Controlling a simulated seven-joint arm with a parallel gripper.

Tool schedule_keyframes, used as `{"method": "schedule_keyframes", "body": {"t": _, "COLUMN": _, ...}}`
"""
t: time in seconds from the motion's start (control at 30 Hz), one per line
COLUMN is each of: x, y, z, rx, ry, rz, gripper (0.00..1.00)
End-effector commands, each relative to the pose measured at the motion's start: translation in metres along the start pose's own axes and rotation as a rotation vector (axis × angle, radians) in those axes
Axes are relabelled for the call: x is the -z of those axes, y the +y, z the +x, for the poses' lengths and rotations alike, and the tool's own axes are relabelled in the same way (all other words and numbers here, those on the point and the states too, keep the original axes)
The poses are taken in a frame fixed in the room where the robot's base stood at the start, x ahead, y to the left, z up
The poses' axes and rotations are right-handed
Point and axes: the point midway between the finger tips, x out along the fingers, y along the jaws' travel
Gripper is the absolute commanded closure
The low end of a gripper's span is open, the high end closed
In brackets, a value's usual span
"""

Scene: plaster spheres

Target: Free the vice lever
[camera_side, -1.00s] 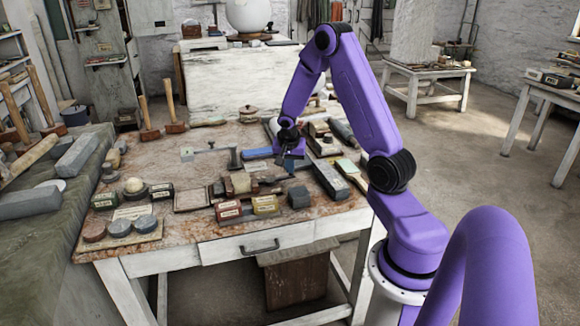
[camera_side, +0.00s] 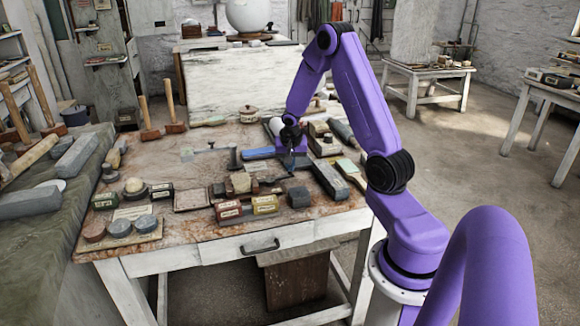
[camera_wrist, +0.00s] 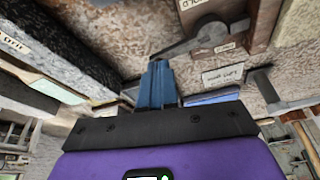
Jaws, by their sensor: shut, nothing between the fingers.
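The grey metal lever (camera_wrist: 187,44) shows in the wrist view, running from a round boss (camera_wrist: 209,27) down to the left. In the side view a small dark lever-like piece (camera_side: 272,182) lies beside the wooden blocks at the middle of the bench, but its details are too small to tell. My gripper (camera_wrist: 158,68) has blue fingers closed together with nothing between them. Its tips are close to the lever's left end; I cannot tell whether they touch. In the side view my gripper (camera_side: 291,168) points down over the bench, right of middle.
The bench (camera_side: 165,225) is crowded. A long grey stone block (camera_side: 331,180) and a dark block (camera_side: 299,197) stand close to my gripper. A blue strip (camera_side: 258,153) lies left of it. Labelled boxes (camera_side: 229,210) stand near the front; the bench's left middle has some bare room.

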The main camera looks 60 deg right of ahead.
Motion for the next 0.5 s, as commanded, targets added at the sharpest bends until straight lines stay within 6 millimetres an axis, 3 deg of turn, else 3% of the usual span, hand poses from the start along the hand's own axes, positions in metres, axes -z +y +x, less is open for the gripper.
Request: {"method": "schedule_keyframes", "body": {"t": 0.5, "x": 0.021, "y": -0.003, "z": 0.008, "rx": 0.022, "ry": -0.002, "rz": -0.070, "gripper": 1.00}}
